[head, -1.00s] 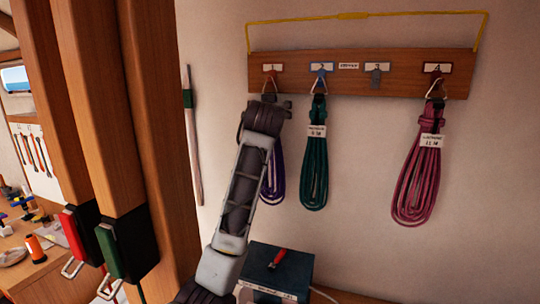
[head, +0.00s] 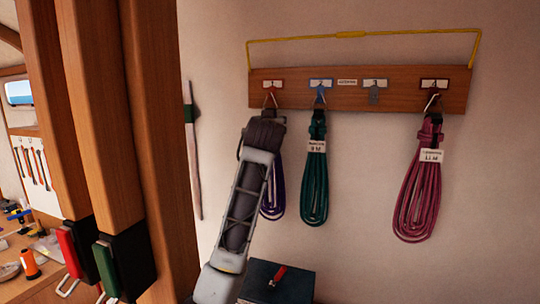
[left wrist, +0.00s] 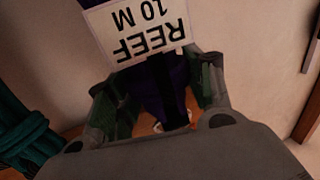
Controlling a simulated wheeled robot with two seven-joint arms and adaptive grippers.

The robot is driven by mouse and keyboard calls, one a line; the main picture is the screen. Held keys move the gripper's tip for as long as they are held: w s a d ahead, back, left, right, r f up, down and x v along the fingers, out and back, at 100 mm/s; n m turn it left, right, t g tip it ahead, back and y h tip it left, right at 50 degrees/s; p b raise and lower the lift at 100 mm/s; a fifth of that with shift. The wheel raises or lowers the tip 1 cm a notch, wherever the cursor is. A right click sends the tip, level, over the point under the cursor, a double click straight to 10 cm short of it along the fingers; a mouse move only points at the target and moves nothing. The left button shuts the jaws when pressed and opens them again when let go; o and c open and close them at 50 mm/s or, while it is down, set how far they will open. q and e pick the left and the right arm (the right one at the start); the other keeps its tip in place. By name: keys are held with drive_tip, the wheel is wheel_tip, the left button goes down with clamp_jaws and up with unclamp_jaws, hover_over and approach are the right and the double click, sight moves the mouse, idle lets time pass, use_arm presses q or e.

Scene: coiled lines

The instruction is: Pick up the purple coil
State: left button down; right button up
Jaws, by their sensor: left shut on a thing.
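The purple coil (head: 274,199) hangs below the first, red hook at the left end of the wooden rack, its upper part hidden behind my left arm in the head view. Its metal ring (head: 270,99) shows at the hook. In the left wrist view my left gripper (left wrist: 160,88) has its fingers on either side of the purple coil (left wrist: 175,78), shut on it. A white label (left wrist: 135,28) reading "REEF 10 M" shows upside down just beyond the fingers. In the head view the fingers are hidden behind my wrist. My right gripper is not in view.
A teal coil (head: 314,185) hangs close to the right, also at the left edge of the left wrist view (left wrist: 25,135). A pink coil (head: 418,200) hangs farther right on the rack (head: 400,99). Wooden posts (head: 150,150) stand left. A dark box (head: 290,291) is below.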

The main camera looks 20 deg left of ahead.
use_arm(q)
drive_tip(key=shift+r, duration=0.3)
drive_tip(key=shift+r+b, duration=0.35)
drive_tip(key=shift+r, duration=0.1)
drive_tip(key=shift+s, duration=0.25)
drive_tip(key=a+b+v, duration=0.2)
drive_tip(key=v, duration=0.6)
drive_tip(key=s+a+b+v, duration=0.1)
drive_tip(key=b+v, duration=0.2)
drive_tip(key=v, duration=0.6)
drive_tip(key=shift+a, duration=0.7)
drive_tip(key=shift+r, duration=0.1)
drive_tip(key=shift+s, duration=0.1)
